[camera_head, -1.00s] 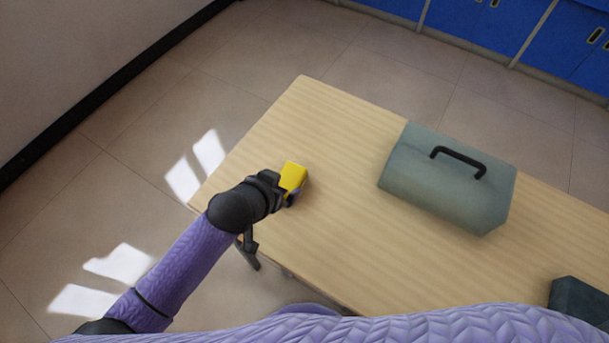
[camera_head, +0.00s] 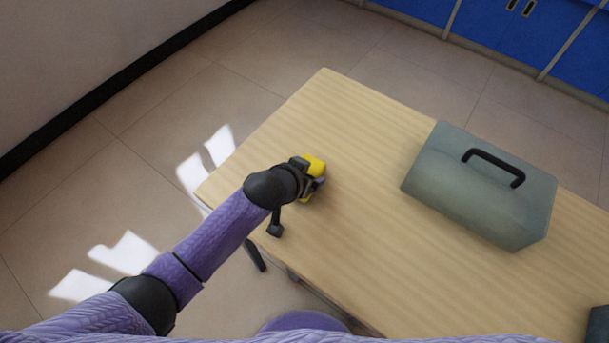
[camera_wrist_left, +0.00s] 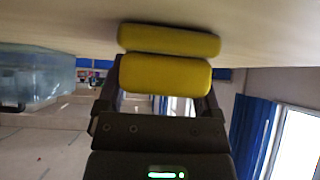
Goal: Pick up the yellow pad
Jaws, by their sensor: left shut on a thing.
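The yellow pad (camera_head: 315,164) is near the left end of the wooden table (camera_head: 375,135). My left gripper (camera_head: 312,181) reaches over that end and is shut on the pad, hiding part of it. In the left wrist view the pad (camera_wrist_left: 165,76) lies across between the dark fingers. A second yellow block shape (camera_wrist_left: 170,40) shows just beyond it, close to the pale table surface; I cannot tell whether it is a separate piece. Any gap between the held pad and the table is unclear. My right gripper is not in view.
A grey-green case (camera_head: 480,190) with a black handle stands on the table to the right. A dark object (camera_head: 598,325) is at the lower right edge. The tabletop between pad and case is clear. Blue cabinets (camera_head: 480,25) stand at the back.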

